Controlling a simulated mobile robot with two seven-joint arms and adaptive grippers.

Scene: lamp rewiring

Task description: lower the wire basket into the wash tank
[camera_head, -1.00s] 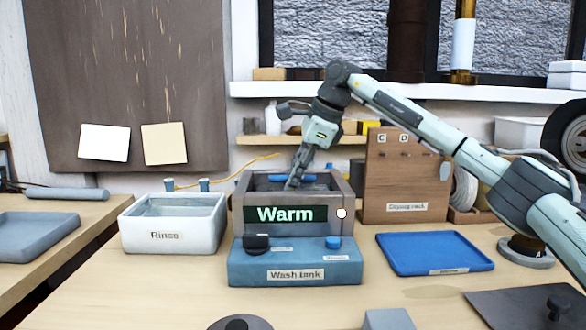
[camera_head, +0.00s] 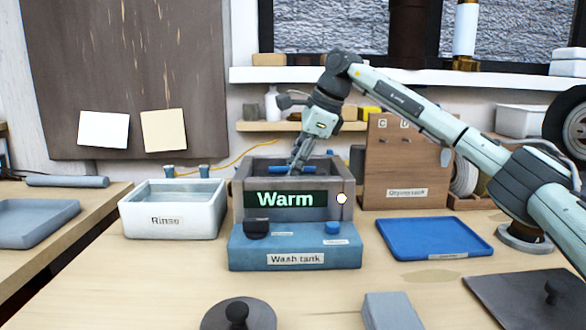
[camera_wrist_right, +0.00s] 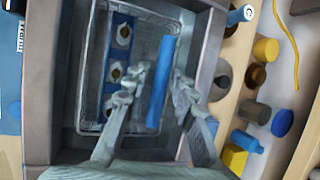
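The wash tank (camera_head: 239,201) is a grey open box behind a blue control base; its display reads "Warm". The wire basket (camera_wrist_right: 82,105) shows in the right wrist view inside the tank walls, holding several small white and brass-coloured parts in a blue strip. Its blue bar handle (camera_wrist_right: 161,85) also shows in the head view (camera_head: 292,170), near the tank's rim. My right gripper (camera_wrist_right: 158,82) reaches down into the tank, its fingers on either side of the handle with visible gaps. It looks open. How deep the basket sits is hard to tell. My left gripper is out of view.
A white rinse tub (camera_head: 172,221) stands left of the tank. A blue tray (camera_head: 433,240) lies to the right, in front of a wooden drying rack (camera_head: 400,165). Bottles and jars (camera_wrist_right: 246,141) stand behind the tank. A dark round lid (camera_head: 238,314) lies at the front.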

